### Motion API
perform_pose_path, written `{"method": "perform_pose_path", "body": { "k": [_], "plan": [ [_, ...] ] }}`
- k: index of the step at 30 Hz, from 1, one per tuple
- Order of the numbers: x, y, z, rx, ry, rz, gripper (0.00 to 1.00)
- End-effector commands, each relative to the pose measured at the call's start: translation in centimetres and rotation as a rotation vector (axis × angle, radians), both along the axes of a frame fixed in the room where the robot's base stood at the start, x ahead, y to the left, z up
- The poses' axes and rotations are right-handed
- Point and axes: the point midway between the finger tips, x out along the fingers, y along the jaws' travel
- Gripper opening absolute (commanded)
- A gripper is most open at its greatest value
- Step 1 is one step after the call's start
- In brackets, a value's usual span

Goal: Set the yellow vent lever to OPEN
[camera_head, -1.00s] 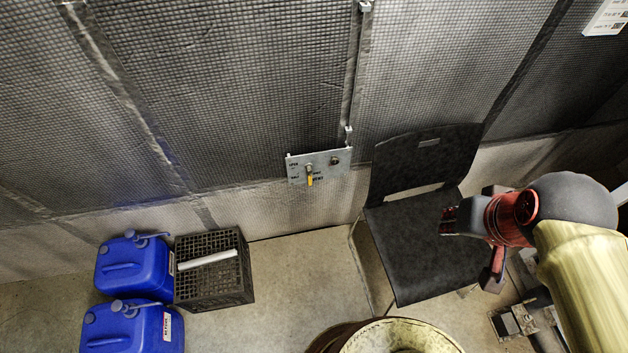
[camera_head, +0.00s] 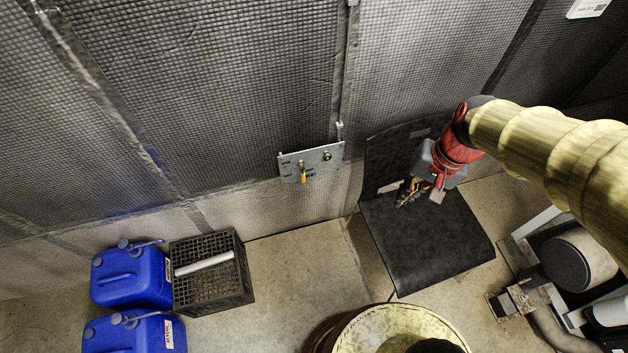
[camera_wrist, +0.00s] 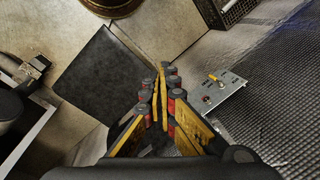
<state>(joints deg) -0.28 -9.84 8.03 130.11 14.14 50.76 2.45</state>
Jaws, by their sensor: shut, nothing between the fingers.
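The yellow vent lever (camera_head: 303,177) hangs down from a grey metal panel (camera_head: 325,157) on the padded wall. The lever (camera_wrist: 214,78) and panel (camera_wrist: 222,97) also show at the right of the wrist view. The panel lettering is too small to read surely. My gripper (camera_head: 402,203) is in front of the black chair, to the right of the panel and apart from it. In the wrist view its yellow-and-black fingers (camera_wrist: 161,72) meet at the tips. It is shut and empty.
A round drum (camera_head: 352,335) is at the bottom. Blue canisters (camera_head: 130,275) and a black crate (camera_head: 243,285) with a white tube are at left. Machinery (camera_head: 575,265) is at right. Floor below the panel is clear.

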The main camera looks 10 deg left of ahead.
Motion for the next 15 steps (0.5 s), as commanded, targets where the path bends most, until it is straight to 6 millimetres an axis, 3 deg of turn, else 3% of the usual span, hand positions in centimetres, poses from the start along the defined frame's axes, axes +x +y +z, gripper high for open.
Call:
{"method": "perform_pose_path", "body": {
  "k": [15],
  "plan": [
    [5.4, 4.5, -9.2, 0.156, 0.238, -0.223, 0.0]
  ]
}}
